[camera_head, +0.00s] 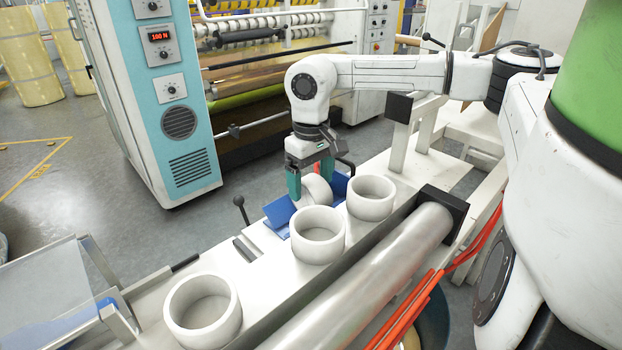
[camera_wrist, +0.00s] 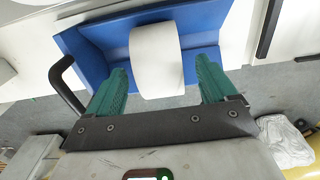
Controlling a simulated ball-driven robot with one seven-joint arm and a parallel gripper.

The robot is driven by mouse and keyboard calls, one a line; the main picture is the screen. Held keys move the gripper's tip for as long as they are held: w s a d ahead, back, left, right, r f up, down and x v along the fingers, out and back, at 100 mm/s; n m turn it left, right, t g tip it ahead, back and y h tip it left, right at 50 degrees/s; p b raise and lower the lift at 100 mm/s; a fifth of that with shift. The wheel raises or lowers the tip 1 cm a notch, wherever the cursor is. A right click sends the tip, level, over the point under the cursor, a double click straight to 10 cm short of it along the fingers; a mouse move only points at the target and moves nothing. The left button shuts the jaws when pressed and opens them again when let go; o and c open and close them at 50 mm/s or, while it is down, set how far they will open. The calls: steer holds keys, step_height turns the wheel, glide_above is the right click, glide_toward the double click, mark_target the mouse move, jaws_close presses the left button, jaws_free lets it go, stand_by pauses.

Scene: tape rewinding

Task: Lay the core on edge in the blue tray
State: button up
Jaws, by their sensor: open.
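A white core (camera_head: 318,189) rests on edge in the blue tray (camera_head: 279,212) on the white bench. In the wrist view the core (camera_wrist: 156,60) sits across the middle of the blue tray (camera_wrist: 100,38), with blue showing on both sides of it. My gripper (camera_head: 311,180) is over the tray with its green fingers on either side of the core. In the wrist view my gripper (camera_wrist: 157,88) is open, with a gap between each fingertip and the core. The core's lower part is hidden in the head view.
Three other white cores stand upright on the bench: one at front left (camera_head: 203,311), one in the middle (camera_head: 318,235) and one at the right (camera_head: 371,197). A long metal roller (camera_head: 370,275) runs along the bench's near side. A black-knobbed lever (camera_head: 241,206) stands left of the tray.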

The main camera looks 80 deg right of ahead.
step_height(320, 180, up, 11)
steer(key=p, duration=0.1)
stand_by(0.6)
steer(key=shift+f, duration=0.15)
stand_by(0.5)
